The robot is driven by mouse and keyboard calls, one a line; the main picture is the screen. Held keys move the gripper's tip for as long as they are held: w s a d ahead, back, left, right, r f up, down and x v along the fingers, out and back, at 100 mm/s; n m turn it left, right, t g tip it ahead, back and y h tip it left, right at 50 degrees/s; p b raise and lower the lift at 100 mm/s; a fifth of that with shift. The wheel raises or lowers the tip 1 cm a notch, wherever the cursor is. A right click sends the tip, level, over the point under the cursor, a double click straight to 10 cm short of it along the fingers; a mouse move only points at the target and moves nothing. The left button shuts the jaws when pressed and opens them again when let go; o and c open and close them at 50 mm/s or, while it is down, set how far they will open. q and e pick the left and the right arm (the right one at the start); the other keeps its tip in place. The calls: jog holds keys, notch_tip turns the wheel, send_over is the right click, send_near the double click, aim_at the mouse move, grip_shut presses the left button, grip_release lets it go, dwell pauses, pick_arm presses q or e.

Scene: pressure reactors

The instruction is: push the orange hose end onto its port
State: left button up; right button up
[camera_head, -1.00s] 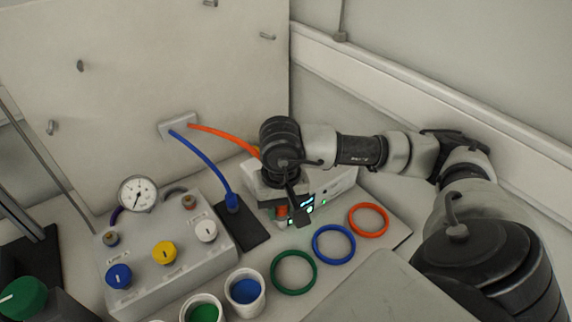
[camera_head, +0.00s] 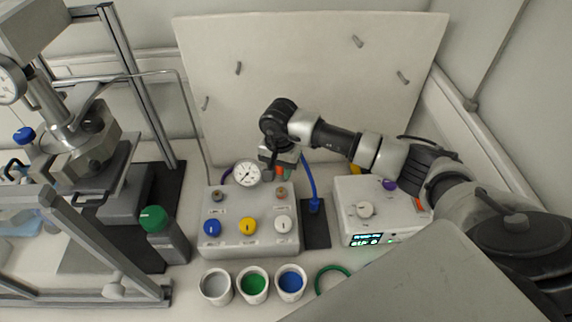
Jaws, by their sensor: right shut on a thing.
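My right gripper (camera_head: 272,172) is shut on the orange hose end (camera_head: 283,172), of which only a small orange part shows. The rest of the orange hose is hidden behind my gripper and wrist. The gripper is over the back right of the grey control box (camera_head: 250,243), beside the round gauge (camera_head: 246,173). A small brownish port (camera_head: 281,192) stands on the box just below the hose end. I cannot tell whether they touch. A similar port (camera_head: 217,195) stands at the box's back left. My left gripper is not in view.
The blue hose (camera_head: 309,178) runs down to a dark pad right of the box. A white device (camera_head: 378,222) with a lit display stands further right. Several cups (camera_head: 253,286) stand in front, a green-capped bottle (camera_head: 166,238) at left. An upright panel (camera_head: 310,60) closes the back.

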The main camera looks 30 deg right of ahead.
aim_at(281, 191)
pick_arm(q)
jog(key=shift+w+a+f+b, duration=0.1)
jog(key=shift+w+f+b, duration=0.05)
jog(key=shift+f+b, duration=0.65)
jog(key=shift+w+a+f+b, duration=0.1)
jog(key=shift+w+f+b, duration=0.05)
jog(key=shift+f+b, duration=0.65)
pick_arm(e)
jog(key=shift+f, duration=2.95)
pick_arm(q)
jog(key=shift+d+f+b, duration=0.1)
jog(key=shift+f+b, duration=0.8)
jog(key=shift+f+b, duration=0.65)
pick_arm(e)
jog(key=shift+f, duration=0.6)
jog(key=o, duration=0.9)
jog(key=shift+o, duration=0.2)
jog(key=shift+r, duration=0.1)
notch_tip(281, 191, up, 10)
jog(key=shift+r+b, duration=0.1)
jog(key=shift+b, duration=1.15)
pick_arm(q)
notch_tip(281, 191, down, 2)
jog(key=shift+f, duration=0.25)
pick_arm(e)
jog(key=shift+r, duration=0.25)
